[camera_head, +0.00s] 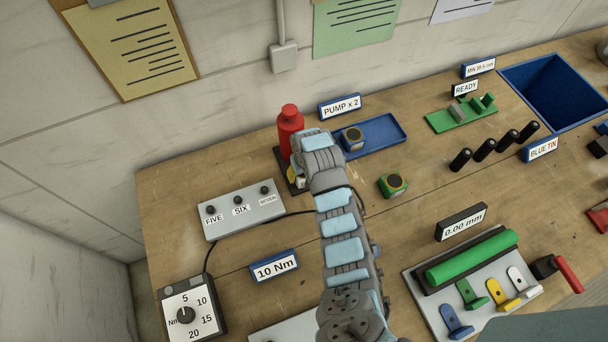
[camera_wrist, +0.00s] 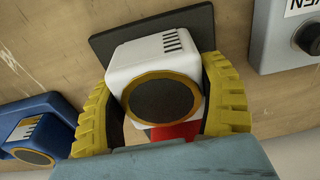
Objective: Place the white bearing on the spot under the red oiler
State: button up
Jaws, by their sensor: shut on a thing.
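The white bearing (camera_wrist: 150,58), a white block with a gold-ringed dark round face, sits between the yellow fingers of my gripper (camera_wrist: 163,100) in the wrist view. The fingers are closed on its two sides. A dark plate (camera_wrist: 112,40) lies directly behind the bearing; I cannot tell whether they touch. In the head view the red oiler (camera_head: 290,125) stands at the back by the wall, at the dark plate (camera_head: 281,160). My gripper (camera_head: 294,175) is just in front of the oiler there, and my arm hides the bearing.
A green bearing (camera_head: 392,186) stands on the open table. A grey button box (camera_head: 242,212) is to the left. A green roller fixture (camera_head: 472,257) is at front right.

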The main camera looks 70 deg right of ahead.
jog(key=shift+w+d+r, duration=0.1)
jog(key=shift+w, duration=0.05)
jog(key=o, duration=1.2)
jog(key=shift+o, duration=0.2)
jog(key=shift+r, duration=0.7)
jog(key=r, duration=0.8)
jog(key=shift+s+a+r, duration=0.35)
jog(key=shift+s+a, duration=0.05)
jog(key=shift+s+a+r+p, duration=0.1)
jog(key=shift+s+r+p, duration=0.05)
jog(key=shift+r+p, duration=0.7)
